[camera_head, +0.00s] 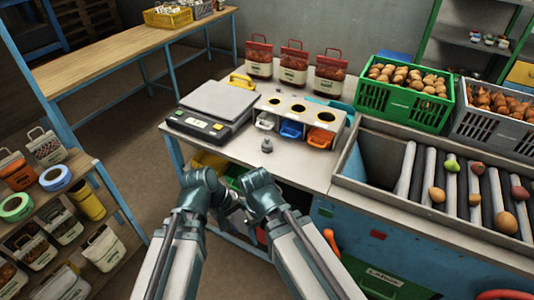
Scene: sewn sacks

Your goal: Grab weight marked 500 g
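A small grey metal weight (267,145) with a knob on top stands upright on the light worktable (300,174), in front of the small bins. Its marking is too small to read. My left gripper (212,192) and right gripper (254,196) are low in the middle of the view, in front of the table's near edge. Both are apart from the weight. Their fingertips are hidden or too dark to make out, so I cannot tell whether they are open.
A scale (213,107) stands left of the weight. Behind it is a white stand (299,107) with three holes and coloured bins. The tabletop around the weight is clear.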

